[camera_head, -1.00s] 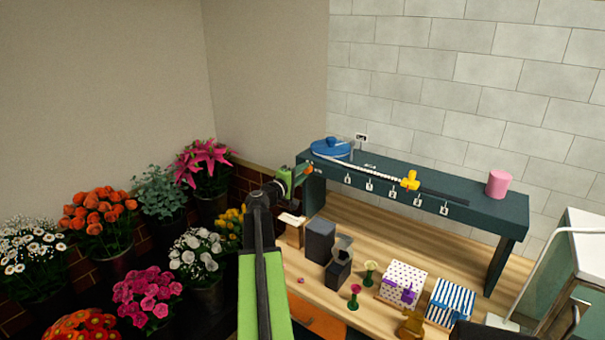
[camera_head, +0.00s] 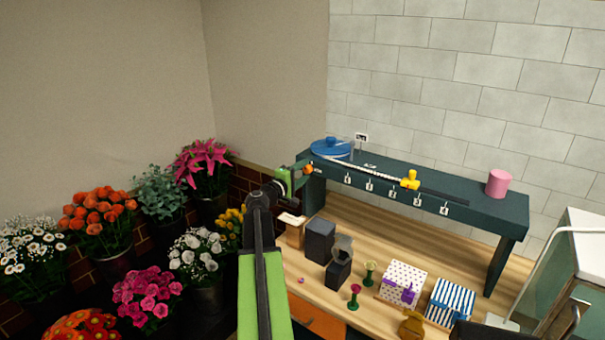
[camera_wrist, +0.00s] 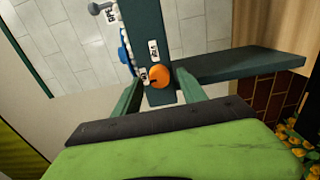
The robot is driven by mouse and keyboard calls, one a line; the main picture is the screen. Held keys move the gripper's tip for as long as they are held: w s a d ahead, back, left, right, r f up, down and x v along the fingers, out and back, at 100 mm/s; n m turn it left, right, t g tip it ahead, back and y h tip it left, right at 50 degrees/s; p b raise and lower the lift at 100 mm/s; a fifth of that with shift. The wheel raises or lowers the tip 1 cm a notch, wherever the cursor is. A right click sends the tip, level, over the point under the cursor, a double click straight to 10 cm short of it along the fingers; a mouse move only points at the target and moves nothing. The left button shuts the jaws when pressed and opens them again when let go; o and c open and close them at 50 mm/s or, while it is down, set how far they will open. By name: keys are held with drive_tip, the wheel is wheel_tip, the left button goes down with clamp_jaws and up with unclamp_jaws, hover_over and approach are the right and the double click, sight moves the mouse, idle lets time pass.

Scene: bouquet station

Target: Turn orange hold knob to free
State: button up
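The orange hold knob (camera_wrist: 159,77) is on the end face of the dark green shelf, with small white labels (camera_wrist: 153,50) beside it that are too small to read surely. A dark mark shows on the knob's face. In the head view the knob (camera_head: 308,168) is a small orange spot at the shelf's left end. My gripper (camera_wrist: 160,80) has its two green fingers spread, one on each side of the knob, with narrow gaps seeming to remain. Contact cannot be told for certain. In the head view my gripper (camera_head: 297,175) reaches the shelf end.
On the shelf (camera_head: 450,192) stand a blue reel (camera_head: 331,148), a yellow piece (camera_head: 410,180) and a pink cylinder (camera_head: 498,183). Below, the wooden bench holds dark boxes (camera_head: 320,240) and wrapped gifts (camera_head: 403,280). Flower buckets (camera_head: 110,265) crowd the left.

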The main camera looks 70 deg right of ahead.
drive_tip(key=shift+a, duration=0.1)
drive_tip(key=v, duration=1.7)
drive_tip(key=shift+a, duration=0.15)
